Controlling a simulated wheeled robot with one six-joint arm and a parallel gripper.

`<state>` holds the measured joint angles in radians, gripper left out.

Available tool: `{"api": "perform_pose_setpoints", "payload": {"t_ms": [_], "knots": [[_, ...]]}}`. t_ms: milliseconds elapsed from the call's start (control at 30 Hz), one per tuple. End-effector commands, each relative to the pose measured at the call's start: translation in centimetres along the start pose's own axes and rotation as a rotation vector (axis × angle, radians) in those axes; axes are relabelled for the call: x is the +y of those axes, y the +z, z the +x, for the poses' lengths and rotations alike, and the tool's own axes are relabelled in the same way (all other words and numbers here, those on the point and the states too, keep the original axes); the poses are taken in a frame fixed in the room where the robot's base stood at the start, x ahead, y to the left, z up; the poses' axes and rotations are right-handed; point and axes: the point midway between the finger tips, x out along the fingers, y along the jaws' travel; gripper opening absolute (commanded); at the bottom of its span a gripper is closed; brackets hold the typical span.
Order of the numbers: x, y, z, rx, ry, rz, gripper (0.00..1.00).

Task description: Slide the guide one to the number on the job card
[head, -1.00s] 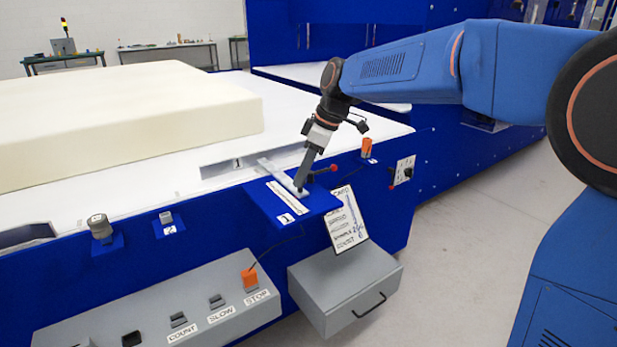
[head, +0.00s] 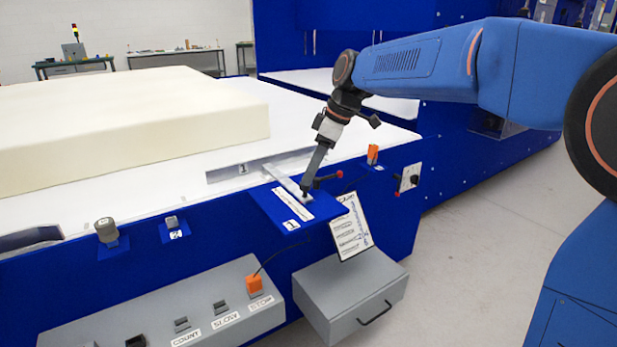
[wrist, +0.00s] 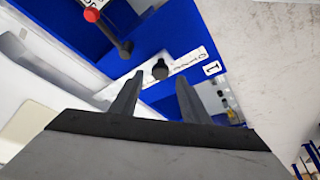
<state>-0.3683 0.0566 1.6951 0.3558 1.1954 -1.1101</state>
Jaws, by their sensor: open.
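Guide one (head: 240,169) is a grey plate marked 1 along the white bed, with a pale arm (head: 280,178) reaching onto a blue shelf. A dark knob (wrist: 160,70) shows on the pale bar in the wrist view. A white scale strip (head: 292,203) lies beside the bar, with a label 1 (wrist: 212,69). My gripper (head: 305,188) is open and points down at the knob; in the wrist view the knob appears between the fingertips, with no grip on it. The job card (head: 350,228) leans below the shelf; its handwriting is too small to read surely.
A red-tipped lever (wrist: 92,15) stands close to the bar. A large cream foam block (head: 130,125) lies on the bed. An orange switch (head: 373,154) is to the right. A grey drawer box (head: 335,288) and control panel (head: 190,318) are below.

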Motion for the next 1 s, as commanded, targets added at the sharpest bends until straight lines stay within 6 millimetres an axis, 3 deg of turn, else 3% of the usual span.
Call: {"api": "perform_pose_setpoints", "payload": {"t_ms": [600, 800, 1000], "knots": [[0.0, 0.0, -12.0, 0.001, 0.002, 0.0, 0.42], [0.0, 0.0, -13.8, 0.001, 0.001, 0.0, 0.42], [0.0, 0.0, -14.3, 0.0, 0.0, 0.0, 0.42]]}}
